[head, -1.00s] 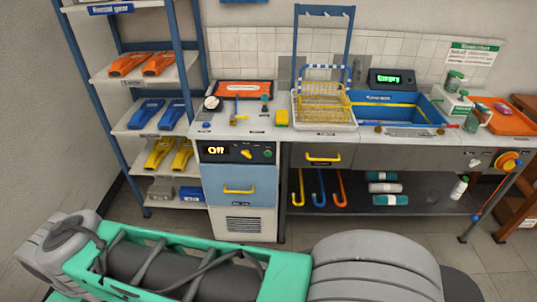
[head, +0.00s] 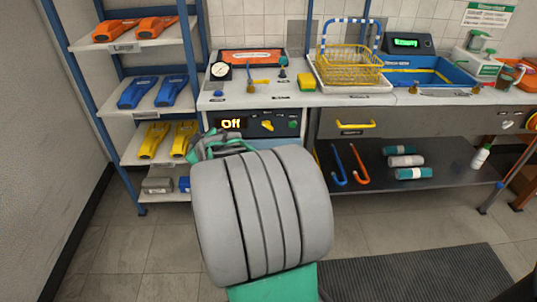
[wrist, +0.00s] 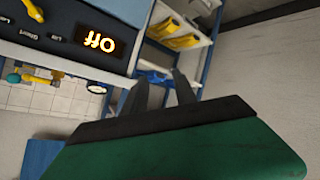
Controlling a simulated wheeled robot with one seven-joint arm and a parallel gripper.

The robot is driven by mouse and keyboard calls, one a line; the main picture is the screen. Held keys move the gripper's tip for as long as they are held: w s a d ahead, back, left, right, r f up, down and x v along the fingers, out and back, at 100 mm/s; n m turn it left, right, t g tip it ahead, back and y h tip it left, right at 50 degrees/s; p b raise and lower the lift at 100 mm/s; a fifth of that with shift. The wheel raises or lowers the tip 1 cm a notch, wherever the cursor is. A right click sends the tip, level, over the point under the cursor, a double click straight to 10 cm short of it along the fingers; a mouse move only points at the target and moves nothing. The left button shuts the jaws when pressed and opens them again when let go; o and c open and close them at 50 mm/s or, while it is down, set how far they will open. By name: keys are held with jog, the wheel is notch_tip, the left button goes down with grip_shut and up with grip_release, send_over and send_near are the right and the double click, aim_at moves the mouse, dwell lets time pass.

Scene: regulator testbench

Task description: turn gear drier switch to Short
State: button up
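The gear drier is the blue-fronted cabinet (head: 243,173) under the bench, partly hidden by my arm in the head view. Its dark panel has a lit display (head: 232,123) reading "Off", a yellow switch (head: 267,125) and a green knob (head: 293,124). In the wrist view the panel is upside down at the upper left, with the display (wrist: 99,43) clear and the switch (wrist: 33,10) near the top edge. My gripper (wrist: 160,80) has two dark fingers apart with nothing between them.
A shelf rack (head: 125,90) with orange, blue and yellow fins stands left. The worktop holds a gauge (head: 220,71), a yellow block (head: 307,82) and a wire basket (head: 350,65). A yellow drawer handle (head: 343,125) sits right of the drier. Open floor lies in front.

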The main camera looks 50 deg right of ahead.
jog(key=s+d+f+t+h+b, duration=0.1)
jog(key=s+d+f+h+b, duration=0.2)
jog(key=d, duration=0.5)
jog(key=s+d+f+h+b, duration=0.2)
jog(key=d+f+b, duration=0.1)
jog(key=d+f, duration=0.4)
jog(key=m+h+b, duration=0.1)
jog(key=h+b, duration=0.1)
jog(key=h, duration=0.1)
send_near(268, 128)
jog(key=w, duration=0.1)
jog(key=x, duration=0.8)
jog(key=shift+s+d+f+b, duration=0.1)
jog(key=shift+s+d+b, duration=0.15)
jog(key=shift+d+b, duration=0.1)
jog(key=shift+w+d, duration=0.15)
jog(key=shift+d, duration=0.05)
jog(key=shift+c, duration=0.3)
grip_shut()
